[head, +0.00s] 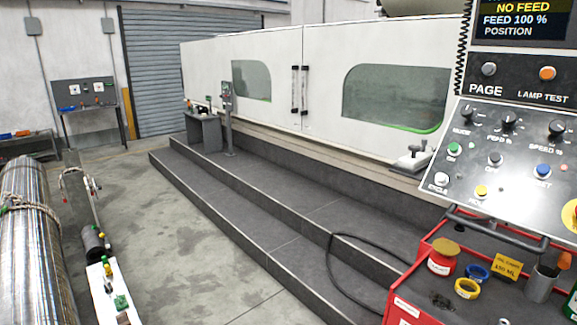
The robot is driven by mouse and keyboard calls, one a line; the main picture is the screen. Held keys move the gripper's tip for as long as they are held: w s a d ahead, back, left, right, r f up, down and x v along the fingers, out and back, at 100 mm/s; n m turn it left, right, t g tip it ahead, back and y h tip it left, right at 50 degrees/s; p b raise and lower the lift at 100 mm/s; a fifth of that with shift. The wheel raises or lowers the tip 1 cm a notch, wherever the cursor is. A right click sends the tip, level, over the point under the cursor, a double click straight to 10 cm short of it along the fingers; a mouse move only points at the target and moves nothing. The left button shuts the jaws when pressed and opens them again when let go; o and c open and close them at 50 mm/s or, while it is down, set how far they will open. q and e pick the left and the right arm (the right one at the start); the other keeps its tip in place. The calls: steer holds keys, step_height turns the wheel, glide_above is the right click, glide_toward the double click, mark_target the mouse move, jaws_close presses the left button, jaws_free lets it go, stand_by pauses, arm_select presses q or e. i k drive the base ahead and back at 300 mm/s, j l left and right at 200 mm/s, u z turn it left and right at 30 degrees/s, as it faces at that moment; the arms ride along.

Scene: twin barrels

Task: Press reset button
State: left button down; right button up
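The slanted grey control panel (515,185) stands at the right edge. On its right part is a blue button (543,170) with a partly readable label ending in "SET", which fits a reset button. Nothing covers the blue button. A black button (495,158) and a yellow button (481,191) sit to its left. A green button (454,149) and a white button (441,180) are at the panel's left edge. Neither of my grippers is recognisable in the head view.
A red tool cart (400,307) with jars and tape rolls stands below the panel. Dark steps (250,198) run along the white machine (325,80). A black cable lies over the steps. Metal barrels (30,230) are at the left. Open concrete floor lies between.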

mark_target(543, 168)
steer(key=z, duration=1.3)
